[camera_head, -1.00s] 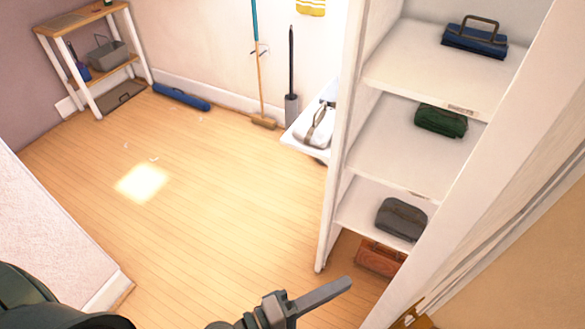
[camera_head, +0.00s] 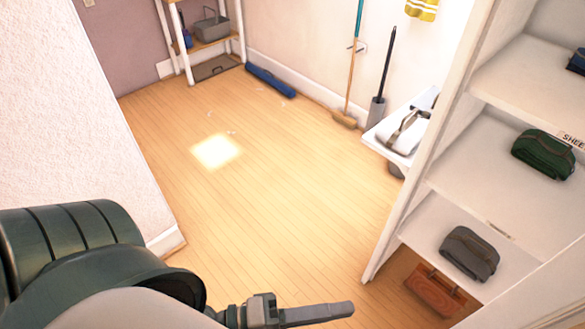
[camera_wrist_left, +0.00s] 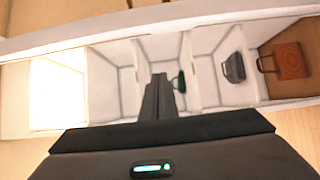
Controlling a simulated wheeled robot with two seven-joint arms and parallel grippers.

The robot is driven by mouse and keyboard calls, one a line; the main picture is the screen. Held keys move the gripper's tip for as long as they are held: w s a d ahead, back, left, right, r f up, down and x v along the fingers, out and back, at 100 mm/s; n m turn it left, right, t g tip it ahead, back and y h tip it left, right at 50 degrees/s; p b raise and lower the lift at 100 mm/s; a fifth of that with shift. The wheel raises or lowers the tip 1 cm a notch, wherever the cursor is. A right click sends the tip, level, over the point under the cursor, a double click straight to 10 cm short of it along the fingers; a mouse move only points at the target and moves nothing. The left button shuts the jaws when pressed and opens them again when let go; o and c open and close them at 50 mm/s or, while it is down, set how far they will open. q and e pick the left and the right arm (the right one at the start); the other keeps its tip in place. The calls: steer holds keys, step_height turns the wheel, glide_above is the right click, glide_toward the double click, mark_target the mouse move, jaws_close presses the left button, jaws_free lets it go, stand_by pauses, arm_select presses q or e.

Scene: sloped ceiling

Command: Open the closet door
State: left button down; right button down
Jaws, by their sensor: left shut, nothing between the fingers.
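The closet (camera_head: 455,187) stands at the right in the head view, its shelves exposed. A white upright (camera_head: 548,300) at the lower right belongs to its frame; I cannot make out a door panel for certain. My left gripper (camera_head: 348,309) is shut and empty, low in front of the closet opening, apart from the shelves in the picture. In the left wrist view the shut fingers (camera_wrist_left: 160,98) point toward the open white compartments (camera_wrist_left: 210,60). My right gripper is not in view.
The closet holds a green folded bundle (camera_head: 543,153), a grey bag (camera_head: 469,254) and a reddish-brown case (camera_head: 436,290). A white wall end (camera_head: 85,110) stands at the left. The wooden floor (camera_head: 270,190) between is clear. A broom (camera_head: 346,115) leans at the back.

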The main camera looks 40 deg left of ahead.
arm_select(q)
steer(key=b+v, duration=0.1)
steer(key=v, duration=0.6)
steer(key=shift+s+a, duration=0.1)
steer(key=shift+a, duration=0.05)
stand_by(0.7)
